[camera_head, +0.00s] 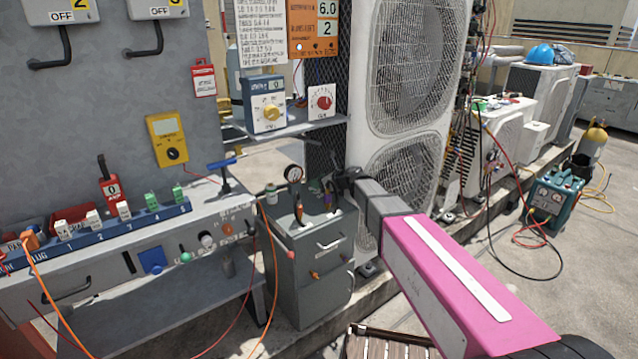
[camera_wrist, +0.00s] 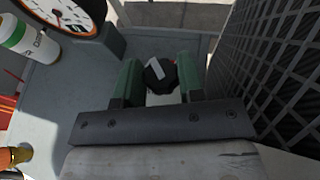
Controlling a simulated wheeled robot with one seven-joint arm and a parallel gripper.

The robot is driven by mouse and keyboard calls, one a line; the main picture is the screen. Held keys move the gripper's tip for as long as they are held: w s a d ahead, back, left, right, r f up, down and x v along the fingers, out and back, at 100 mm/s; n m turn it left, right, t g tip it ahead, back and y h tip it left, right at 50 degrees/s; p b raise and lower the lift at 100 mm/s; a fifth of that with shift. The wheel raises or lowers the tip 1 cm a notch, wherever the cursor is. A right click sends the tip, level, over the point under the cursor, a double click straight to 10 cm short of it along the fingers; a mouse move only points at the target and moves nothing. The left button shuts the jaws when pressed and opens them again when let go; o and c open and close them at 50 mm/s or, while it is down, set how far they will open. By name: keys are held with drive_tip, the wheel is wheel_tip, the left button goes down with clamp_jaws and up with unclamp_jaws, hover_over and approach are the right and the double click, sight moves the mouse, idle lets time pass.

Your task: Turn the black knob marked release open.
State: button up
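The black knob (camera_wrist: 158,68) with a white mark sits on a grey surface in the wrist view. In the head view my gripper (camera_head: 340,180) is above the right rear of the grey cabinet (camera_head: 319,270), beside a mesh panel. The knob cannot be made out there, and no release label is readable.
A round gauge (camera_wrist: 65,15) and a white-green cylinder (camera_wrist: 28,40) stand left of my gripper. A dark mesh panel (camera_wrist: 275,70) is close on the right. A condenser unit (camera_head: 410,70) rises behind my arm. Hoses cross the floor at right.

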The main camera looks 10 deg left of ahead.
drive_tip(key=shift+w+n+g, duration=0.1)
drive_tip(key=shift+n+g, duration=0.2)
drive_tip(key=shift+n+g+y, duration=0.3)
drive_tip(key=shift+n+g, duration=0.1)
drive_tip(key=o, duration=0.9)
drive_tip(key=v, duration=1.1)
drive_tip(key=shift+f, duration=0.1)
